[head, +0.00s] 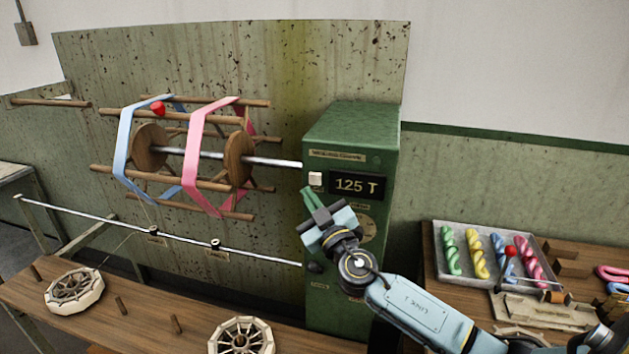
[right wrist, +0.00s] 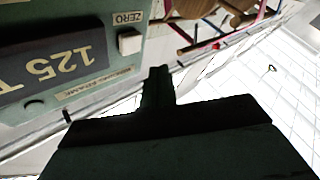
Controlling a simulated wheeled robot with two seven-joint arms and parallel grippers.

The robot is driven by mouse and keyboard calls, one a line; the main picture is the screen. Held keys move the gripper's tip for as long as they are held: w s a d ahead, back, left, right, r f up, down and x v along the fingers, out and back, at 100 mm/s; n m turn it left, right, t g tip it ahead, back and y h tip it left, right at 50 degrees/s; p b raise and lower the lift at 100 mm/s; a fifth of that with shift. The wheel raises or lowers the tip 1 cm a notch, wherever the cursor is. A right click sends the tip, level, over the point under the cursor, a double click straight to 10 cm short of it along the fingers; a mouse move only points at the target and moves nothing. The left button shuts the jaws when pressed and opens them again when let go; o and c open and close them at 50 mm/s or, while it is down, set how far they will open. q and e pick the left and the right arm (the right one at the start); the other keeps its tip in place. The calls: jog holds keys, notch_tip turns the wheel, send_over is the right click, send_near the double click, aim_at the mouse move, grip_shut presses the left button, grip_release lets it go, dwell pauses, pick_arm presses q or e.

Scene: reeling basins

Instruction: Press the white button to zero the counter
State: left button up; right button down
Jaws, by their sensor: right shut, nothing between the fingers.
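The white button (head: 315,179) sits on the front of the green counter box (head: 350,127), left of the dark display (head: 356,186) that reads 125 T. In the right wrist view the white button (right wrist: 130,42) lies under a ZERO label, beside the display (right wrist: 50,68). My right gripper (head: 307,196) is shut and empty, its fingertips just below the button in the head view. In the right wrist view its dark fingers (right wrist: 158,75) point toward the button's side, with a gap showing between them and the button. My left gripper is out of view.
A wooden reel with blue (head: 123,140) and pink (head: 190,150) bands stands left of the box. A metal rod (head: 100,222) runs below it. A tray (head: 437,262) of coloured twisted skeins lies on the right table. Spoked wheels (head: 58,303) lie on the front bench.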

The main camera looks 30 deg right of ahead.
aim_at(315, 179)
jog(key=shift+w+d+b, duration=0.85)
jog(key=shift+w+d, duration=0.1)
jog(key=shift+d, duration=0.2)
dwell(1.3)
jog(key=shift+w+d+b, duration=0.25)
jog(key=shift+d+b, duration=0.05)
jog(key=shift+b, duration=0.1)
